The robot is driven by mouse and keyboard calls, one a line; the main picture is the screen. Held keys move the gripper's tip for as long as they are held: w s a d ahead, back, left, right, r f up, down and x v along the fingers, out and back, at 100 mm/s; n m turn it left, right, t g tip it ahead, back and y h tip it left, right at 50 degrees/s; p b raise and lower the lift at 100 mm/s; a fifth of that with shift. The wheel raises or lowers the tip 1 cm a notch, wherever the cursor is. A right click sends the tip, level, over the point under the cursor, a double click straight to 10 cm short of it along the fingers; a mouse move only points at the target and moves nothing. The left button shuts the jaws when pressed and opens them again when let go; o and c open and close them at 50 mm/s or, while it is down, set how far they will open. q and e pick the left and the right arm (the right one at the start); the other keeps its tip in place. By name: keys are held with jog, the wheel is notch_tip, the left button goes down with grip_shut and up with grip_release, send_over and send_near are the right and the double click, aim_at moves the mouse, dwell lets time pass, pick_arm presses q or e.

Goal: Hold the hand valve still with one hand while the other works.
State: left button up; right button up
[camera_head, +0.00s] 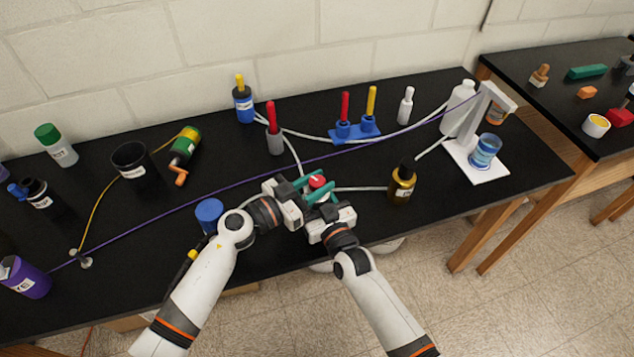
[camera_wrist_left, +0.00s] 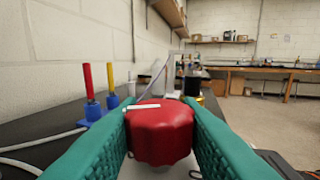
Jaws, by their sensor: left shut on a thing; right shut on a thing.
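The hand valve has a round red knob (camera_head: 317,181) with a white mark on top, near the front middle of the black table. My left gripper (camera_head: 306,182) is shut on this knob. In the left wrist view its two green fingers flank the red knob (camera_wrist_left: 160,132), one on each side. My right gripper (camera_head: 322,195) is shut close beside it, low at the valve. Its fingers and the left gripper hide most of the valve body, so the exact part it grips cannot be seen. Pale hoses (camera_head: 360,189) run toward the valve.
A brown bottle (camera_head: 402,184) stands to the right and a blue-lidded jar (camera_head: 209,215) to the left. A purple cord (camera_head: 240,187) crosses the table just behind my grippers. Blue holders with red and yellow handles (camera_head: 355,128) stand behind. The front table edge is close.

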pick_arm(q)
jog(key=o, duration=0.9)
jog(key=shift+o, duration=0.2)
jog(key=v, duration=0.7)
jog(key=shift+s+a, duration=0.2)
jog(key=shift+a, duration=0.05)
jog(key=shift+o, duration=0.2)
